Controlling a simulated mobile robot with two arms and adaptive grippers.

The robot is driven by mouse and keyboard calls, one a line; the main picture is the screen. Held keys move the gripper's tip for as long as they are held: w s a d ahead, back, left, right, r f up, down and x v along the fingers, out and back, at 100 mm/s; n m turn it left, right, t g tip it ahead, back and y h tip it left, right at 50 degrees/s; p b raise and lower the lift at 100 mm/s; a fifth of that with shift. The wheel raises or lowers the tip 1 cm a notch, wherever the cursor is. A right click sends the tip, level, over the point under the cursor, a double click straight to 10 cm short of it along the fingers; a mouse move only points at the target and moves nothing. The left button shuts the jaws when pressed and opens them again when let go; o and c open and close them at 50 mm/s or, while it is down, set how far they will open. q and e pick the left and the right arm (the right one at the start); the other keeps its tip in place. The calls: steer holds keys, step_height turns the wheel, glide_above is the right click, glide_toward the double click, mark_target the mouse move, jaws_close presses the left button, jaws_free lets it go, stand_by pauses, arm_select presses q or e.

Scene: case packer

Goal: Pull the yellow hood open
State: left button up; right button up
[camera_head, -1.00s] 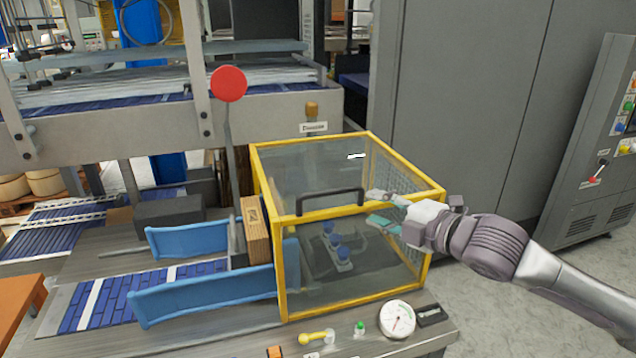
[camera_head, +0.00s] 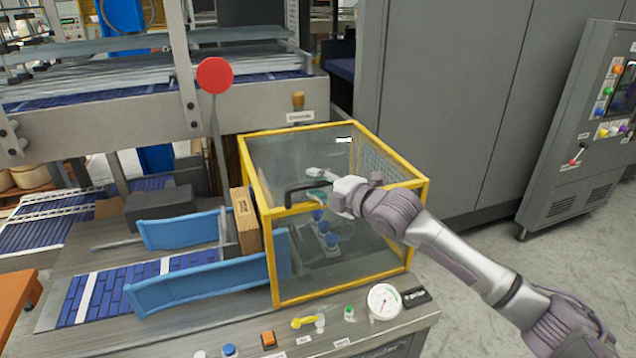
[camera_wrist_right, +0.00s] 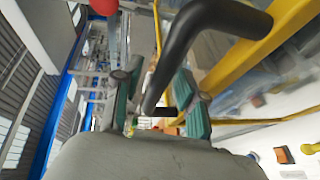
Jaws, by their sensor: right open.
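The yellow hood (camera_head: 340,288) is a clear box with a yellow frame, standing closed on the machine table. Its black bar handle (camera_head: 290,196) runs along the top front edge. My right gripper (camera_head: 318,184) is at the right part of the handle, with its fingers open. In the right wrist view the black handle (camera_wrist_right: 186,45) passes between the two green-padded fingertips (camera_wrist_right: 163,98); I cannot tell whether either pad touches it. My left gripper is in neither view.
Blue guide rails (camera_head: 200,292) and a cardboard box (camera_head: 245,221) stand left of the hood. A red round paddle (camera_head: 215,75) rises behind them. A gauge (camera_head: 384,301) and several knobs lie along the front table edge. A grey cabinet stands behind on the right.

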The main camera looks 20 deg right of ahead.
jaws_close()
stand_by(0.3)
